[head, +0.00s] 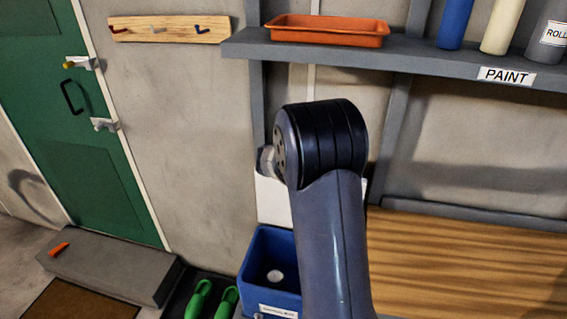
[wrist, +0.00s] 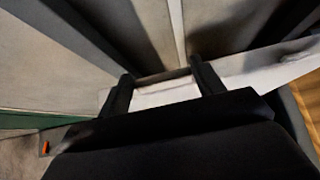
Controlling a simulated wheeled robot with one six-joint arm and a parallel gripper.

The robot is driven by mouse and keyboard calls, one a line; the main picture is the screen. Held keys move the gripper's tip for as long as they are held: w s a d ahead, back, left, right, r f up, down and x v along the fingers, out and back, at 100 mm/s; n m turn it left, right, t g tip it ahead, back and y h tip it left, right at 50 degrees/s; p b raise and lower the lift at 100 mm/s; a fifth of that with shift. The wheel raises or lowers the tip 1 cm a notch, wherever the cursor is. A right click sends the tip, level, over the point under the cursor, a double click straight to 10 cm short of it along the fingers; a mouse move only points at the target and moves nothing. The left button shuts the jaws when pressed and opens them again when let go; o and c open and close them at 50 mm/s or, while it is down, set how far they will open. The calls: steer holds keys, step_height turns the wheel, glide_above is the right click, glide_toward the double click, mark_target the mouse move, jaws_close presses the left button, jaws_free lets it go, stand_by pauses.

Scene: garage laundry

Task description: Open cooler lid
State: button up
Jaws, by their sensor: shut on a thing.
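The cooler (head: 262,252) is a blue box low in the middle of the head view, with its inside showing from above. Its white lid (head: 272,203) stands raised, roughly upright, at the back of the box. My arm covers the right part of both. My gripper (wrist: 162,76) shows in the wrist view with a finger on each side of a pale edge of the lid (wrist: 165,97), and is shut on it.
A small white round thing (head: 275,277) lies inside the cooler. Green shoes (head: 199,300) are on a dark tray to its left. A grey step (head: 105,268) lies before the green door (head: 75,130). A shelf (head: 400,62) with an orange tray (head: 328,30) overhangs. A wooden bench (head: 470,260) is at right.

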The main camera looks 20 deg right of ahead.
steer(key=shift+w+r, duration=0.15)
steer(key=shift+r, duration=0.2)
steer(key=o, duration=1.4)
steer(key=shift+f, duration=0.2)
steer(key=shift+s+a+r, duration=0.1)
steer(key=shift+s, duration=0.15)
steer(key=v, duration=1)
steer(key=shift+s+a+r+b, duration=0.15)
steer(key=shift+b, duration=0.15)
steer(key=shift+c, duration=0.6)
